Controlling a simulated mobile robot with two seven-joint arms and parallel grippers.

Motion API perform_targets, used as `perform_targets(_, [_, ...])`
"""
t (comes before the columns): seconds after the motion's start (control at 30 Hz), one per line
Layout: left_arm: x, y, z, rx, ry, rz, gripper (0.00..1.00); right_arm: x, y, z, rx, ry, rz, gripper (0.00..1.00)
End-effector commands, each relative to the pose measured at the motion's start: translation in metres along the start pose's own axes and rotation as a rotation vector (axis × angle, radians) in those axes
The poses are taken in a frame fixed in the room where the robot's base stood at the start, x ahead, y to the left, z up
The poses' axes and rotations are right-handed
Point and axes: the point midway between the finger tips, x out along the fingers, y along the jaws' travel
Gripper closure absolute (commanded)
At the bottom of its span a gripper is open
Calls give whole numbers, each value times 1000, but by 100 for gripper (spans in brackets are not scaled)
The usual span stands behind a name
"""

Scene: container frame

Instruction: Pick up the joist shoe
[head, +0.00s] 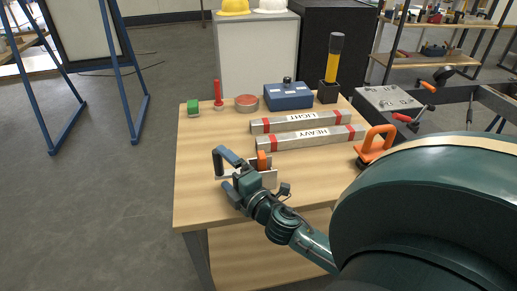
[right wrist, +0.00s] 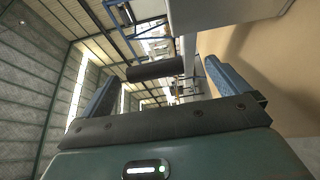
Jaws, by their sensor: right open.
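A pale metal bracket, which looks like the joist shoe (head: 269,179), stands on the wooden table in the head view, right behind my right gripper and partly hidden by it. A pale grey surface, perhaps the same piece, fills the upper part of the right wrist view (right wrist: 225,10). My right gripper (head: 224,173) is low over the table's left front part with its fingers apart. In the wrist view, a dark cylinder (right wrist: 155,70) shows beyond the fingers; I cannot tell what it belongs to. Whether the fingers touch the bracket is unclear. My left gripper is not in view.
An orange part (head: 263,160) is beside the bracket. Two bars marked LIGHT (head: 300,118) and HEAVY (head: 310,138) lie behind, with an orange-handled tool (head: 376,143) at right. A blue box (head: 288,96) and small items line the back. The table's left side (head: 195,150) is clear.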

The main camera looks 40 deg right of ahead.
Motion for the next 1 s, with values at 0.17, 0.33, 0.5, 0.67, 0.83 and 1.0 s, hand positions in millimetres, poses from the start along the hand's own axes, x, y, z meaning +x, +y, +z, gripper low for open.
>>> perform_targets(0.17, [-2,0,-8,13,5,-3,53,28,4,1,-1,0,3,0])
perform_targets(0.33, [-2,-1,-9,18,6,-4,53,43,3,1,0,0,2,0])
perform_targets(0.5, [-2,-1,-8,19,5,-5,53,44,2,1,1,0,2,0])
perform_targets(0.67, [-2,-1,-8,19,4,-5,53,44,2,1,0,0,2,7])
perform_targets(0.83, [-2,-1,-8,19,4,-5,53,44,2,1,0,0,2,21])
perform_targets(1.0, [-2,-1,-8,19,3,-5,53,44,2,1,0,0,2,35])
